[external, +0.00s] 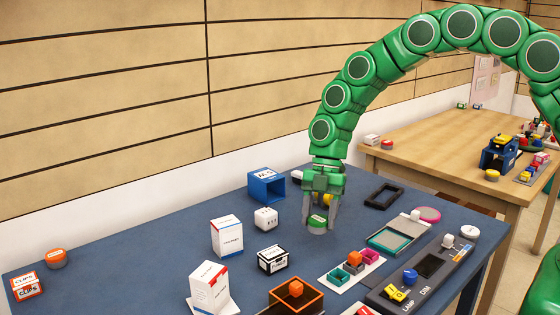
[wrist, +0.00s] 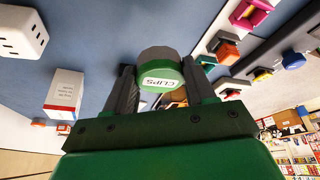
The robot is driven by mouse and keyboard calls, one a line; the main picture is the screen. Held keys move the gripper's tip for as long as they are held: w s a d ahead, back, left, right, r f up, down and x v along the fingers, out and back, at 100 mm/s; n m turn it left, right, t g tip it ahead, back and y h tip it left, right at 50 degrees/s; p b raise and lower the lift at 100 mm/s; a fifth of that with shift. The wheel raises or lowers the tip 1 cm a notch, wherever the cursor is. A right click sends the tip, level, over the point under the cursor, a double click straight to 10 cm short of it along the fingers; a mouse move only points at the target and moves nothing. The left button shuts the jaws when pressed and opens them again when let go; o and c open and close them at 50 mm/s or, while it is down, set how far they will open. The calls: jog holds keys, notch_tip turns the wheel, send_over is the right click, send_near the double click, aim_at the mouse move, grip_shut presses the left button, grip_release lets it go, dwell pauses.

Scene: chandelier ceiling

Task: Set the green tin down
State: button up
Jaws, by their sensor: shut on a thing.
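The green tin (external: 317,222) is a small round tin with a pale label. In the wrist view the tin (wrist: 160,72) shows a grey end and a label reading "CLIPS". My gripper (external: 321,217) is shut on it, with one finger on each side; the gripper (wrist: 161,84) also fills the lower middle of the wrist view. The tin is over the blue table (external: 150,250), very near its top. I cannot tell whether its underside touches the table.
A blue open box (external: 266,185), a white dice-like block (external: 265,218) and a black-and-white box (external: 272,259) stand left of the tin. A teal tray (external: 391,240) and a dark frame (external: 384,195) lie to the right. The table's left part is mostly clear.

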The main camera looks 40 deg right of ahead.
aim_at(305, 251)
jog(key=shift+w+a+f, duration=0.3)
jog(key=shift+w+f, duration=0.3)
jog(key=shift+f, duration=0.2)
jog(key=shift+w+a+f, duration=0.25)
jog(key=shift+w+f, duration=0.35)
jog(key=shift+f, duration=1.65)
jog(key=shift+f, duration=0.2)
jog(key=o, duration=1)
jog(key=shift+o, duration=0.2)
